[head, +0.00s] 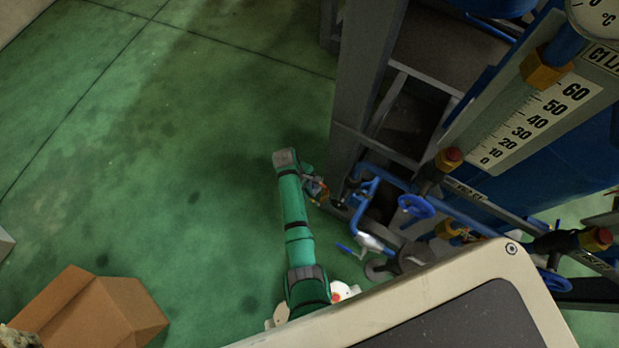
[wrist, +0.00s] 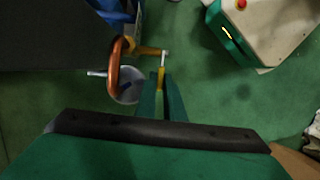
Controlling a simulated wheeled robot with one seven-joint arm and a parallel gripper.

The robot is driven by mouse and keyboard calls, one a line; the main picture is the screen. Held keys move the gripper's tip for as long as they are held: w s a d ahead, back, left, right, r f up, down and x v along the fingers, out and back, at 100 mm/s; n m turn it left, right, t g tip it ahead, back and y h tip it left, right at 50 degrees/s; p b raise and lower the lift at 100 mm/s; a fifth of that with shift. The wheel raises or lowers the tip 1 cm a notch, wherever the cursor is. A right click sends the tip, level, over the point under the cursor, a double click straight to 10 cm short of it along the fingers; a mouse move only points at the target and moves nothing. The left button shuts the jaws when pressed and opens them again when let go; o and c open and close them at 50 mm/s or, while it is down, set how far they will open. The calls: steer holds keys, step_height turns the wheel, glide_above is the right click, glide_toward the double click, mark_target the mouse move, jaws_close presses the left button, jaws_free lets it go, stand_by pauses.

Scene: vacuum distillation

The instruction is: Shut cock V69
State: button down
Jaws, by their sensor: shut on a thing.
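In the wrist view, my gripper (wrist: 161,92) has its two green fingers closed around a slim yellow lever (wrist: 161,76). The lever meets a pale stem end at the tip of a short brass-coloured fitting (wrist: 150,51). I take this for cock V69, but no label is legible. In the head view, my gripper (head: 318,190) is at the end of the green arm, low beside the blue pipework at the foot of the steel frame. The lever is too small and covered to make out there.
An orange handwheel (wrist: 116,66) sits just left of the lever in the wrist view. Blue pipes (head: 368,195) and a blue handwheel (head: 416,206) stand right of my gripper. A cardboard box (head: 95,308) lies at lower left.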

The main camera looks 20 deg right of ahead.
steer(key=shift+a+f+g+h, duration=0.15)
steer(key=shift+f+g+h, duration=0.05)
steer(key=shift+g+h, duration=0.1)
steer(key=c, duration=1.9)
jaws_free()
steer(key=shift+o, duration=0.2)
steer(key=shift+w, duration=0.1)
steer(key=shift+r, duration=0.1)
